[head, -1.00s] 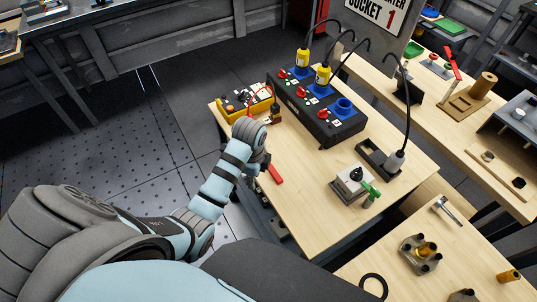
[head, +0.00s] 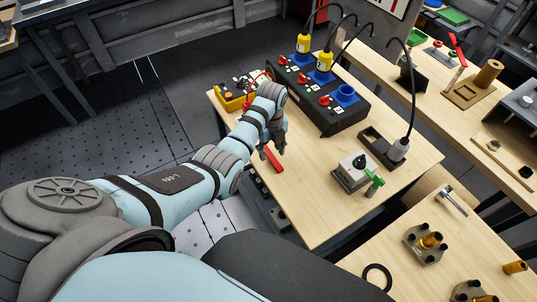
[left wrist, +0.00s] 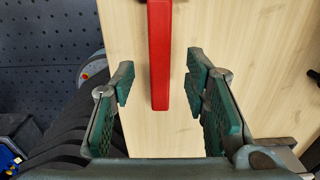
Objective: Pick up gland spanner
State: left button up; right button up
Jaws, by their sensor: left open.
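A red flat bar (head: 271,159), which looks like the handle of the gland spanner, lies on the near left part of the wooden bench. Its far end is hidden behind my left gripper (head: 278,140) in the head view. In the left wrist view the red bar (left wrist: 160,45) runs down from the top edge and ends between the fingers; its other end is out of frame. My left gripper (left wrist: 160,88) is open above the bench, with a green-padded finger on each side of the bar and gaps showing. My right gripper is not in view.
A black socket box (head: 318,100) with yellow plugs and cables and a yellow control box (head: 236,97) stand beyond the gripper. A grey switch block (head: 352,172) with a green handle stands to the right. The bench between is clear. A silver tool (head: 452,201) lies on the nearer table.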

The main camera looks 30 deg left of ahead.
aim_at(271, 156)
pick_arm(q)
jog(key=shift+f, duration=0.95)
jog(key=shift+c, duration=0.6)
grip_shut()
jog(key=shift+r, duration=0.1)
notch_tip(271, 156, up, 10)
jog(key=p, duration=0.2)
jog(key=c, duration=0.5)
grip_release()
grip_shut()
